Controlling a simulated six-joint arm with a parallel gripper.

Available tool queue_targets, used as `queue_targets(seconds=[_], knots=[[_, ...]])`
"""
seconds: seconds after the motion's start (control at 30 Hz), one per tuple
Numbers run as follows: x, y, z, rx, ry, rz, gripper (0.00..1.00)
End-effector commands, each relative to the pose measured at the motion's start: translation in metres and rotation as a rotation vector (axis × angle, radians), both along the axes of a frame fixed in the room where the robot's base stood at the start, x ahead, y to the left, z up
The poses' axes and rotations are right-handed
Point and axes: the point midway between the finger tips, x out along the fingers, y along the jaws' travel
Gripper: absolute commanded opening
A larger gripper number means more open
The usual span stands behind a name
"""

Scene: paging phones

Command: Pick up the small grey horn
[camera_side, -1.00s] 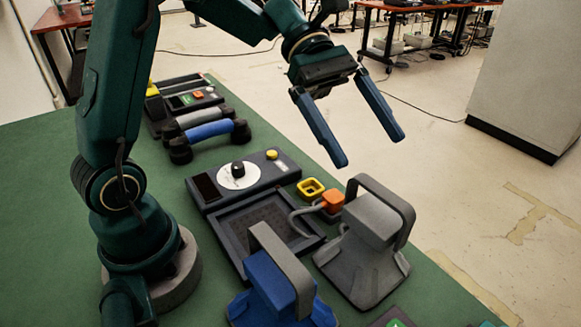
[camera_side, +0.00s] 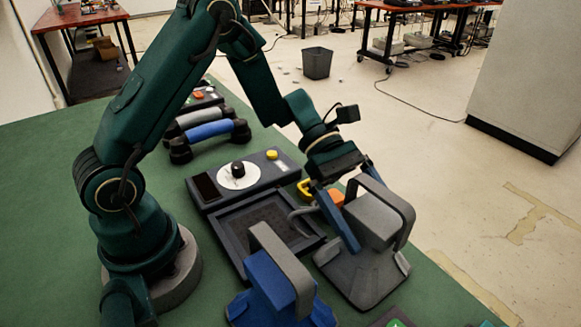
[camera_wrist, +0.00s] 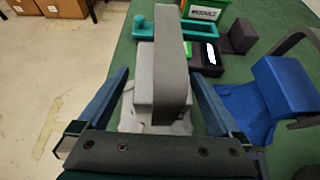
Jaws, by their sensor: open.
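The grey horn (camera_side: 368,272) stands on its flared base near the green table's right edge, with a darker grey loop handle over its block-shaped body. In the wrist view the grey horn (camera_wrist: 143,68) is straight ahead, its handle running up the middle. My gripper (camera_wrist: 158,80) is open, with one blue finger on each side of the horn's body and handle. In the side view my gripper (camera_side: 362,212) is low over the horn; its far finger is largely hidden behind the handle. I cannot tell whether the fingers touch the horn.
A similar blue horn (camera_side: 268,290) with a grey handle stands close by. An orange block (camera_side: 336,197), a yellow square ring (camera_side: 304,188) and a dark empty tray (camera_side: 232,242) lie beside the grey horn. A teal tray (camera_wrist: 203,30) and dark blocks lie farther on in the wrist view.

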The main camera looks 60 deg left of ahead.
Motion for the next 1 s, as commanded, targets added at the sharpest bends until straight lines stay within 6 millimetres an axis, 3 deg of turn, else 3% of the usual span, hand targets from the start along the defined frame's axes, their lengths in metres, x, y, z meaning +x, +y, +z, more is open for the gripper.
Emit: queue_targets(seconds=[0.37,0.63,1.0], knots=[[-0.0002,-0.0074,-0.0042,0.001,0.000,0.001,1.00],[-0.0003,-0.0073,-0.0041,0.001,0.001,0.000,0.01],[-0.0002,-0.0075,-0.0021,0.000,0.000,0.000,0.00]])
